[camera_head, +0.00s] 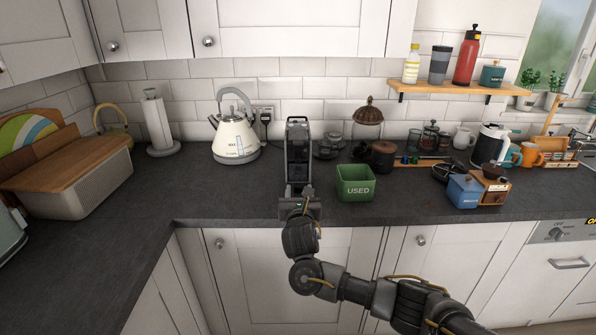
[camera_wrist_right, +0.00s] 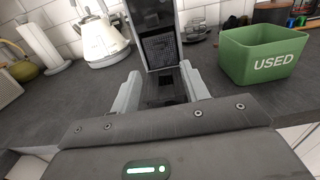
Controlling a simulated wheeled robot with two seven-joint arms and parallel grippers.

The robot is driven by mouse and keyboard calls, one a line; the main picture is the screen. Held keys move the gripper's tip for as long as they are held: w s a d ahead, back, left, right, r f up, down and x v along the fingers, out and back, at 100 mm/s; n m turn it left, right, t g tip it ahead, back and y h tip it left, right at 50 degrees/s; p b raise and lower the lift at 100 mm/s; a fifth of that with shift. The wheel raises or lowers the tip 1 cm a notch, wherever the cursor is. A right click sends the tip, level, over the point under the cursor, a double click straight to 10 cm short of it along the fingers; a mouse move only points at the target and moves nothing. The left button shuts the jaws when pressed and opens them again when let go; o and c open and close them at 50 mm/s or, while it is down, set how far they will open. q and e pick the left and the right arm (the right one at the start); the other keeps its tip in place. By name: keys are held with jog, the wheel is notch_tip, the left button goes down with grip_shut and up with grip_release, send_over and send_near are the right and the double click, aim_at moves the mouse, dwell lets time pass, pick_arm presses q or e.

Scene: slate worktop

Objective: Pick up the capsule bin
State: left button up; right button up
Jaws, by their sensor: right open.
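The capsule bin is an open-topped green box (camera_head: 356,188) marked "USED", upright on the dark worktop in the head view. In the right wrist view the bin (camera_wrist_right: 263,58) stands at the upper right, beyond and to the right of the fingers. My right gripper (camera_head: 297,188) is open and nothing shows between its fingers. It is left of the bin and apart from it, pointing at a tall dark and silver machine (camera_head: 298,150). In the right wrist view its two grey fingers (camera_wrist_right: 162,85) are spread in front of that machine. My left gripper is not in view.
A cream kettle (camera_head: 235,138) stands back left of the machine. Worktop between the bin and the blue box is clear.

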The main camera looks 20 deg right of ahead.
aim_at(298, 172)
jog(key=shift+x, duration=4.85)
jog(key=shift+f, duration=0.15)
jog(key=shift+c, duration=0.3)
grip_shut()
